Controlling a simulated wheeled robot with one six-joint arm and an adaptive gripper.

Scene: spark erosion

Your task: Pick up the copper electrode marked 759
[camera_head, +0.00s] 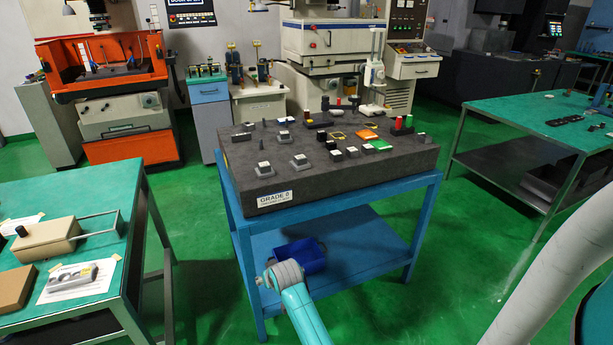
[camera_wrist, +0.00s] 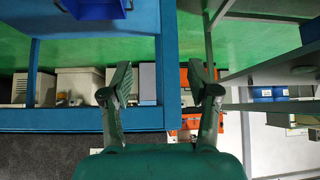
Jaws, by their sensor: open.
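Several small electrodes and blocks stand on the dark granite surface plate (camera_head: 345,190) in the head view. No marking 759 can be read at this size, so I cannot tell which piece is the copper electrode. Small grey holders with pale tops (camera_head: 264,170) stand at the plate's front left, and darker and coloured pieces stand toward the middle and right. My gripper (camera_wrist: 161,82) is open and empty in the wrist view, with nothing between its fingers. In the head view my arm is low in front of the plate's stand, and the gripper's fingers cannot be made out.
The plate rests on a blue stand (camera_head: 229,208) with a blue bin (camera_head: 301,255) on its lower shelf. A green-topped table (camera_head: 75,200) with a box and a sheet is at left. Another green table (camera_head: 520,118) is at right. Machines line the back; green floor lies between.

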